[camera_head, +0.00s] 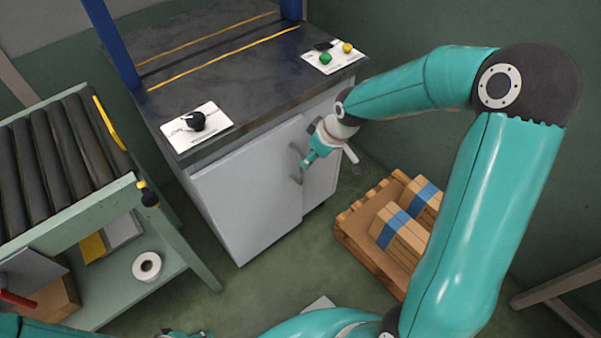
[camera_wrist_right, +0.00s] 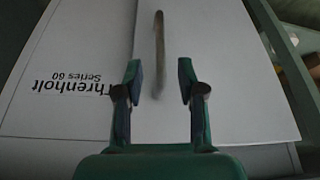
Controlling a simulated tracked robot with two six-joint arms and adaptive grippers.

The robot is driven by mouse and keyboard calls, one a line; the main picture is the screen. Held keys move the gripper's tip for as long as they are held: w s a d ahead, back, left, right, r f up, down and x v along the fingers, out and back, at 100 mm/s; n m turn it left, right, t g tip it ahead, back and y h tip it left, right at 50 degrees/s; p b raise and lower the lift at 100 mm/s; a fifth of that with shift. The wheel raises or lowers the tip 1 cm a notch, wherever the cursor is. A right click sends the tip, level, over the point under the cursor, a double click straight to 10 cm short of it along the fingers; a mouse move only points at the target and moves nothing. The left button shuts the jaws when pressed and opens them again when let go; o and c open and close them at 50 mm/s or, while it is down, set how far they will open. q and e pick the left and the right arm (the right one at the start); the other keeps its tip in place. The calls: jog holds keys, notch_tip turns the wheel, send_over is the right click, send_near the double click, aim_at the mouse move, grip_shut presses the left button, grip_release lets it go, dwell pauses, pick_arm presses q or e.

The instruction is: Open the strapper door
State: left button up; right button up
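The strapper (camera_head: 250,95) is a dark-topped machine on a pale grey cabinet. Its front door panel (camera_head: 245,195) looks closed, with a seam near the handle. The curved grey door handle (camera_head: 297,165) also shows in the right wrist view (camera_wrist_right: 159,40). My right gripper (camera_head: 315,157) is close in front of the cabinet beside the handle. In the wrist view its fingers (camera_wrist_right: 160,75) are open, with the handle's lower end between the tips; contact cannot be told. My left gripper (camera_head: 182,334) barely shows at the bottom edge, its fingers mostly cut off.
A roller conveyor (camera_head: 60,150) stands left, with a white tape roll (camera_head: 147,266) on its lower shelf. A wooden pallet (camera_head: 357,226) with blue-banded boxes (camera_head: 400,235) lies right of the cabinet. Green floor (camera_head: 255,285) is clear in front of the door.

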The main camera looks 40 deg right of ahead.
aim_at(302, 169)
jog(key=b+x, duration=0.2)
jog(key=x, duration=0.7)
jog(key=shift+w+a+f, duration=0.1)
jog(key=shift+w+f, duration=0.1)
jog(key=shift+f, duration=0.1)
grip_shut()
jog(key=shift+a, duration=0.1)
